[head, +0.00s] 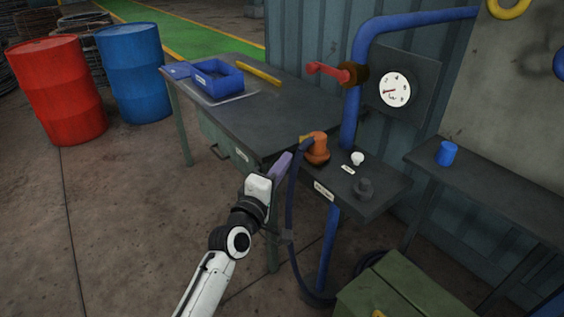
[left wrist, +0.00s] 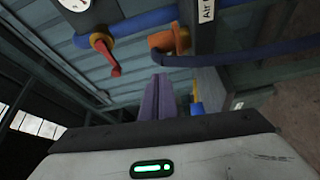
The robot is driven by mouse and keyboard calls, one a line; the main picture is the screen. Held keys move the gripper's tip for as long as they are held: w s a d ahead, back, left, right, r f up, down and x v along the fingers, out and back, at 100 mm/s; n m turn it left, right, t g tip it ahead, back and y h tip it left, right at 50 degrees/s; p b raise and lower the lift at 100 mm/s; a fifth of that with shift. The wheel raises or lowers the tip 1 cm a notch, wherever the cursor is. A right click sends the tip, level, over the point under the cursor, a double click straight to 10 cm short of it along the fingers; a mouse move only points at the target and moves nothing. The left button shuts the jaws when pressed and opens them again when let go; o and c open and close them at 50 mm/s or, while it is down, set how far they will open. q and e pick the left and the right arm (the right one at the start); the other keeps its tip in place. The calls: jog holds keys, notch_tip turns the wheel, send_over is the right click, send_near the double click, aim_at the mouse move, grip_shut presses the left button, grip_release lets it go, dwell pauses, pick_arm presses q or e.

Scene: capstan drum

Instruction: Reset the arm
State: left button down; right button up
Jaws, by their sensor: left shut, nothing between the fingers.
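My left arm comes in from the bottom of the head view, and its gripper (head: 284,163) has slim purple fingers. They also show in the left wrist view (left wrist: 165,98), shut with nothing between them. The fingers are in front of the work table's near edge, to the left of an orange fitting (head: 317,149) with a blue hose. The fitting sits on a small dark labelled shelf (head: 375,200), and it also shows in the left wrist view (left wrist: 168,41). In the head view the fingers look apart from the fitting. My right gripper is not in view.
A dark work table (head: 265,119) holds a blue tray-like frame (head: 216,88) and a yellow bar (head: 258,73). A blue pipe (head: 352,120) carries a red lever (head: 327,70) near a gauge (head: 394,90). A green box (head: 400,290) stands at the bottom right.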

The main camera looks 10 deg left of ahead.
pick_arm(q)
jog(key=s+a+f+m+g, duration=0.2)
jog(key=s+f+m+g, duration=0.15)
jog(key=s+f, duration=0.7)
jog(key=s+a+f+m+g+y, duration=0.1)
jog(key=s+a+f+m+g, duration=0.1)
jog(key=s+f+m, duration=0.4)
jog(key=s+a+f+m+g+y, duration=0.1)
jog(key=s+a+f+m+g, duration=0.2)
jog(key=s+f, duration=0.9)
jog(key=s+m+g, duration=0.1)
jog(key=s+m, duration=0.2)
jog(key=s, duration=0.5)
jog(key=shift+s+f, duration=0.3)
